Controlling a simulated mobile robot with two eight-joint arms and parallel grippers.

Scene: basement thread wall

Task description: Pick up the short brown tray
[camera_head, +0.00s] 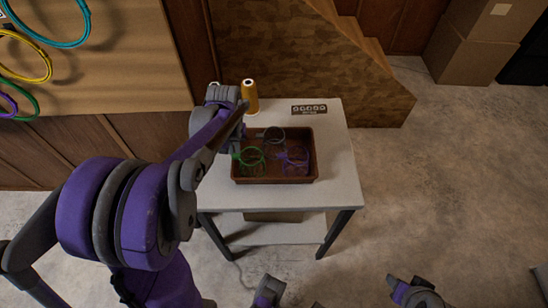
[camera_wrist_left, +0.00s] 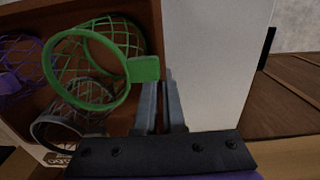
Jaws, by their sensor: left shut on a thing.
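The short brown tray (camera_head: 275,180) sits on the white table. It holds a green netted hoop (camera_head: 251,158), a purple one (camera_head: 293,160) and a grey one (camera_head: 274,135). The tray also shows in the left wrist view (camera_wrist_left: 120,115), with the green hoop (camera_wrist_left: 143,69) close to my fingers. My left gripper (camera_head: 240,138) is at the tray's left side. In the left wrist view its fingers (camera_wrist_left: 163,82) are shut on the tray's side rim, beside the green hoop's tab. The exact contact is partly hidden.
The white table (camera_head: 340,175) has bare top to the tray's right and front. An orange spool (camera_head: 250,95) and a small dark label plate (camera_head: 309,109) stand behind the tray. Wooden stairs (camera_head: 310,65) rise behind. Coloured rings (camera_head: 50,40) hang on the left board.

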